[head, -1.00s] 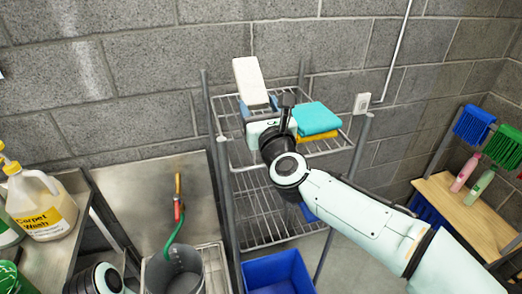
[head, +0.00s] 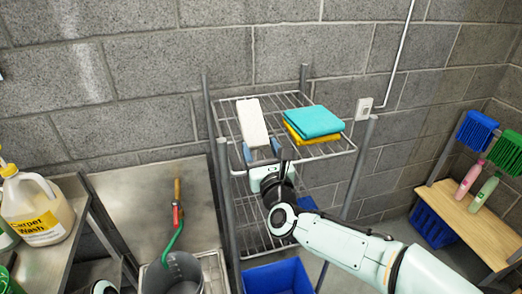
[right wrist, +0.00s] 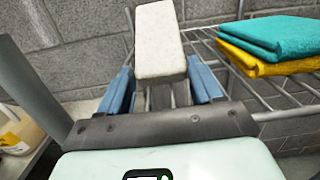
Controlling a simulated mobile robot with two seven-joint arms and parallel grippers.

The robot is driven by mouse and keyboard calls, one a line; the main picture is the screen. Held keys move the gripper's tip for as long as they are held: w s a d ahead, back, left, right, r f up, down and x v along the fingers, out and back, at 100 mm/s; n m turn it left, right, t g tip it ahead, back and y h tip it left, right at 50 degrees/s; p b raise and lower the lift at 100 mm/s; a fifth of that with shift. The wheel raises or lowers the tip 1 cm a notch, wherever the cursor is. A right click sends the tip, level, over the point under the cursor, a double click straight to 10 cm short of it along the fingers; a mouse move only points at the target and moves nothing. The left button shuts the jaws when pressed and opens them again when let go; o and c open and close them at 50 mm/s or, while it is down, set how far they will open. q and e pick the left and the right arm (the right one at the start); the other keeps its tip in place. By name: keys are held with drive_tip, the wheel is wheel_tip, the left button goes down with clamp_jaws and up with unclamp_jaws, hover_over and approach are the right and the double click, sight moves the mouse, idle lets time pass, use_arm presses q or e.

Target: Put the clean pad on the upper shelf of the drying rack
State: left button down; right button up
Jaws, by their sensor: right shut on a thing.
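The white pad (head: 252,122) is at the upper shelf of the wire drying rack (head: 290,101), on its left part. It points away from me toward the wall and looks level with the wires; whether it touches them I cannot tell. My right gripper (head: 262,150) is at the shelf's front edge, with its blue fingers shut on the near end of the pad. The pad also shows in the right wrist view (right wrist: 160,40), reaching out beyond the fingers.
Folded teal (head: 312,122) and yellow (head: 304,138) cloths lie on the shelf's right part, with a gap from the pad. Posts stand at the rack's corners. A blue bin (head: 278,277) stands below. A grey bucket (head: 172,275) is in the sink at left.

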drive_tip(key=shift+f, duration=0.15)
drive_tip(key=o, duration=1.5)
drive_tip(key=shift+c, duration=0.2)
